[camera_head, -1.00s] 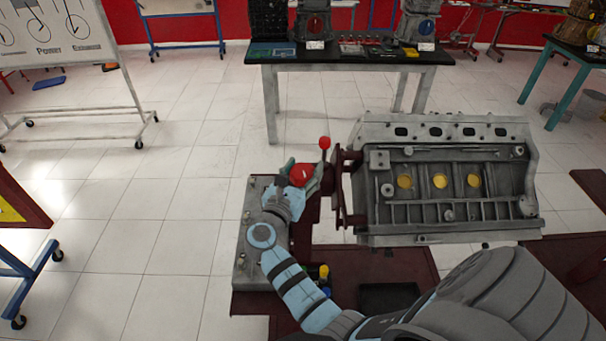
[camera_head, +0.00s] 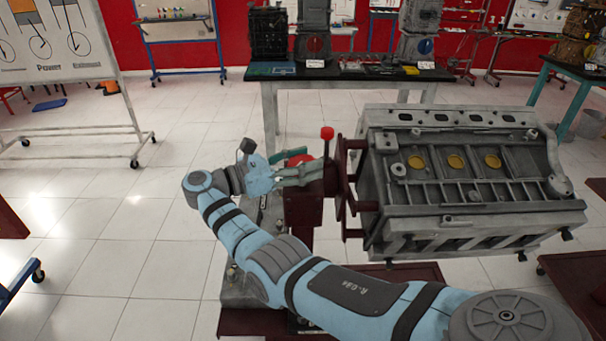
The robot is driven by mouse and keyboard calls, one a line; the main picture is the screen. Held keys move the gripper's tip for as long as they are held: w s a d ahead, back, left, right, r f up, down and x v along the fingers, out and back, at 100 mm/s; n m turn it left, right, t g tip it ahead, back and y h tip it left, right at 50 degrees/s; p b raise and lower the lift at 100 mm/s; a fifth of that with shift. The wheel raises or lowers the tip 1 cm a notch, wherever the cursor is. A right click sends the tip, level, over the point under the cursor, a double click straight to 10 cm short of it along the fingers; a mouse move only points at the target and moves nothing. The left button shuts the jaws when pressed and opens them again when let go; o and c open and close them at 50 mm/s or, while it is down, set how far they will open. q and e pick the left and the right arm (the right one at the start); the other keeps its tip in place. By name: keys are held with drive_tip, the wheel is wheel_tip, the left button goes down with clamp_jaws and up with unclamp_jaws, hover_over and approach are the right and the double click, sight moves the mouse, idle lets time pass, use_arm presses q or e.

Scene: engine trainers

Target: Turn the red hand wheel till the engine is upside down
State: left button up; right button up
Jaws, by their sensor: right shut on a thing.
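The grey engine block (camera_head: 470,190) is held on a dark red stand right of centre. Its side with round yellow plugs faces up and toward me, and a lower ribbed face also shows. The red hand wheel (camera_head: 309,174) sits left of the engine, mostly hidden by my gripper. A red knob (camera_head: 327,133) on a dark stem rises beside it. My right gripper (camera_head: 304,169) comes in from the left side of the wheel, with its fingers closed around part of it. My left gripper is not in view.
A black-topped table (camera_head: 350,76) with engine parts stands behind. A whiteboard on wheels (camera_head: 75,100) is at the left. The stand's dark red base (camera_head: 400,274) lies below the engine. Pale tiled floor is open on the left.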

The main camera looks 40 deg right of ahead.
sight(303, 160)
drive_tip(key=shift+g, duration=0.3)
drive_tip(key=o, duration=1.2)
wheel_tip(303, 160, up, 10)
